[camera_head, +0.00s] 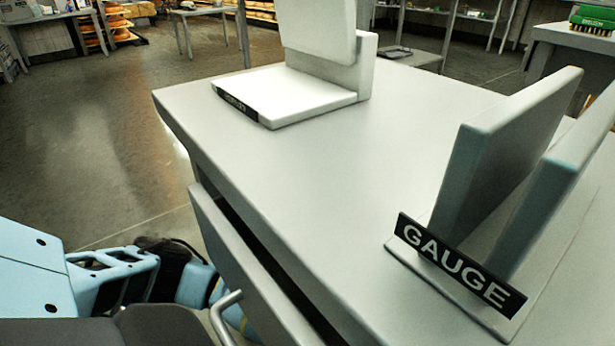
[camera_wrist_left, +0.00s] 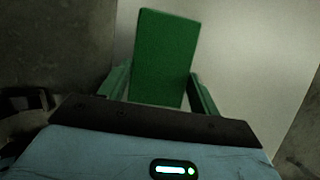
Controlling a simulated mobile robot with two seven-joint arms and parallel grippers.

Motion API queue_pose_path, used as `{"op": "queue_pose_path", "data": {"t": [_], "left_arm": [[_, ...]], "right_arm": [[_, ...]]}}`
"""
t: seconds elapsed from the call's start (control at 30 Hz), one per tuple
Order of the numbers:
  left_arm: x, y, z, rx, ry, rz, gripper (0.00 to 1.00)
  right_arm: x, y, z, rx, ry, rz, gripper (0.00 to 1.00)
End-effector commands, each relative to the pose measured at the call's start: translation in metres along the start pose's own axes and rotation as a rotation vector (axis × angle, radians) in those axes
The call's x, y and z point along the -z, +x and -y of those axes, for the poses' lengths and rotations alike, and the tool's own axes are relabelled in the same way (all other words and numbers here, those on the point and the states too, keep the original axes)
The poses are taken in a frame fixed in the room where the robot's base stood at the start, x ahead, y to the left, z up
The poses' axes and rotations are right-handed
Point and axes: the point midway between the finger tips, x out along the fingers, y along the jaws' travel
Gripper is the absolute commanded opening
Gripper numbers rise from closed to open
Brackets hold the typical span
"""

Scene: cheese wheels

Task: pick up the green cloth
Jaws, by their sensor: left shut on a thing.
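The green cloth (camera_wrist_left: 165,50) shows in the left wrist view as a flat, upright green piece between the two fingers of my left gripper (camera_wrist_left: 160,88). The gripper is shut on it. Pale and dark grey surfaces lie around and behind the cloth, and I cannot tell what they belong to. In the head view my left arm comes in at the lower left. Its gripper and the cloth are hidden there. My right gripper is in neither view.
A grey table (camera_head: 300,160) fills the head view's middle. Its drawer (camera_head: 245,255) stands partly open, with a metal handle (camera_head: 224,318). A GAUGE stand (camera_head: 460,265) and a white stand (camera_head: 290,95) are on top. A green brush (camera_head: 592,18) lies at the far right.

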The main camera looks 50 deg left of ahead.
Motion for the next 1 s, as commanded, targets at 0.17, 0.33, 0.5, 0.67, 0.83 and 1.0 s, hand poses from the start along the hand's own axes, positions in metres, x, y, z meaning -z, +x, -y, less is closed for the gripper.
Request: {"op": "queue_pose_path", "data": {"t": [0.17,0.33,0.5,0.67,0.83,1.0], "left_arm": [[-0.004,-0.019,-0.015,-0.003,0.003,-0.001,0.41],[0.001,-0.027,-0.056,-0.003,0.003,-0.001,0.41],[0.009,-0.034,-0.1,-0.001,0.002,-0.001,0.41],[0.014,-0.039,-0.131,0.0,0.001,-0.001,0.41],[0.017,-0.04,-0.147,0.003,0.0,0.001,0.41],[0.019,-0.041,-0.155,0.001,0.0,0.001,0.41]], "right_arm": [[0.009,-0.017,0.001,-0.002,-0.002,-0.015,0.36],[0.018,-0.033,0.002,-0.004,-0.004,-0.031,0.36],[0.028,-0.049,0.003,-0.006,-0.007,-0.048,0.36],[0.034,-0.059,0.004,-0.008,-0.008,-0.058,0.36],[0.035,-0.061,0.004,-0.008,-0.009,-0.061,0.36],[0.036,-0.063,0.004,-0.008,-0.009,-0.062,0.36]]}}
